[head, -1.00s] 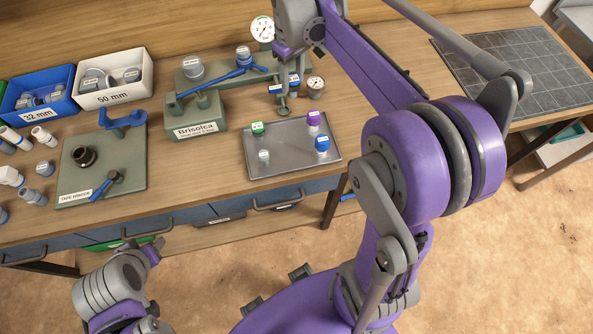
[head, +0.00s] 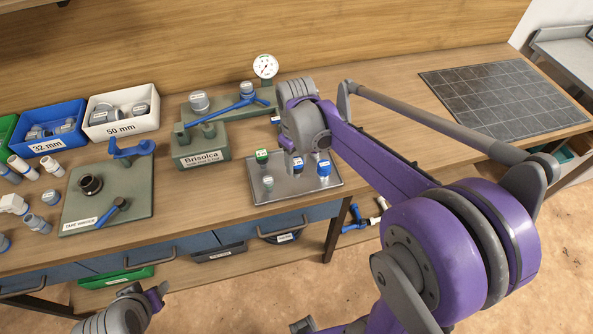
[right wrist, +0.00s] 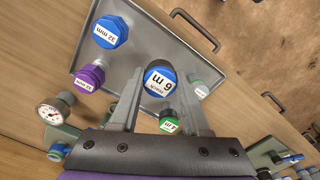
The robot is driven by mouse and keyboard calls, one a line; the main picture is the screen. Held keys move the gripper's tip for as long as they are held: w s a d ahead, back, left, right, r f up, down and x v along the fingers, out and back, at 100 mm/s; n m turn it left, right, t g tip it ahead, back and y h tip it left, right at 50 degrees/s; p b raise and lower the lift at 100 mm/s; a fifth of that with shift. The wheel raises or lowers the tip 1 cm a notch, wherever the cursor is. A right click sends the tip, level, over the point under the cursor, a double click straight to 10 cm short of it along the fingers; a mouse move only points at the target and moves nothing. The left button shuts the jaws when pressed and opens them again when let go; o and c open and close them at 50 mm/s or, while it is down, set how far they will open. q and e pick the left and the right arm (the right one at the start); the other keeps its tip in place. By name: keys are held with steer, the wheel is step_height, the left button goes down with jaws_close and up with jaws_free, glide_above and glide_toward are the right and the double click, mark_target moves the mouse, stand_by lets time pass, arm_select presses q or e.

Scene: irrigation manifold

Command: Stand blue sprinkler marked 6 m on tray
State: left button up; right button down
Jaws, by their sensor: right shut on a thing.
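The blue sprinkler marked 6 m (right wrist: 160,82) is between the fingers of my right gripper (right wrist: 155,108), which is shut on it. In the head view its blue cap (head: 298,163) shows just below my right gripper (head: 292,153), over the metal tray (head: 303,187). I cannot tell whether its base touches the tray. The tray also shows in the right wrist view (right wrist: 172,42). My left gripper (head: 157,293) is low at the bottom left, away from the bench; its fingers are unclear.
The Brisolca stand (head: 203,158) is behind left. A gauge (right wrist: 52,110) is near my gripper. A dark grid mat (head: 500,95) is clear.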

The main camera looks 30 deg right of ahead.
mark_target(296, 170)
steer(key=shift+f, duration=1.9)
steer(key=shift+f, duration=0.25)
steer(key=shift+c, duration=1.9)
jaws_free()
steer(key=shift+r, duration=0.1)
steer(key=shift+r, duration=0.1)
